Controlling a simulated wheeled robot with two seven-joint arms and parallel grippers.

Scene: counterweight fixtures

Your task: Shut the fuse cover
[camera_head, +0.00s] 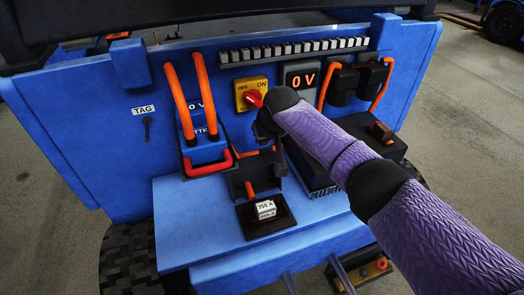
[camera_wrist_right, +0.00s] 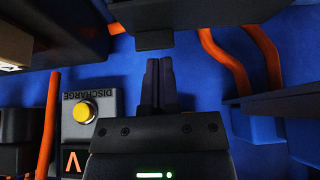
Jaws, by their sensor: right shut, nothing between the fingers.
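The fuse cover (camera_head: 240,181) looks like a dark plate standing raised behind the pale fuse (camera_head: 266,209), which is exposed on its dark base (camera_head: 250,225) on the blue ledge. My right gripper (camera_head: 264,137) is above the cover, just below the red switch knob. Its arm comes in from the right and hides part of the panel. In the right wrist view my right gripper (camera_wrist_right: 158,84) is shut and empty. A dark block (camera_wrist_right: 155,38), possibly part of the cover, is just beyond its fingertips; I cannot tell whether they touch. My left gripper is out of view.
The red knob (camera_head: 254,98) sits on a yellow plate by the display (camera_head: 303,80). A battery plug (camera_head: 205,150) with orange cables and a red handle (camera_head: 208,168) is left of the gripper. The wrist view shows a yellow discharge button (camera_wrist_right: 84,113).

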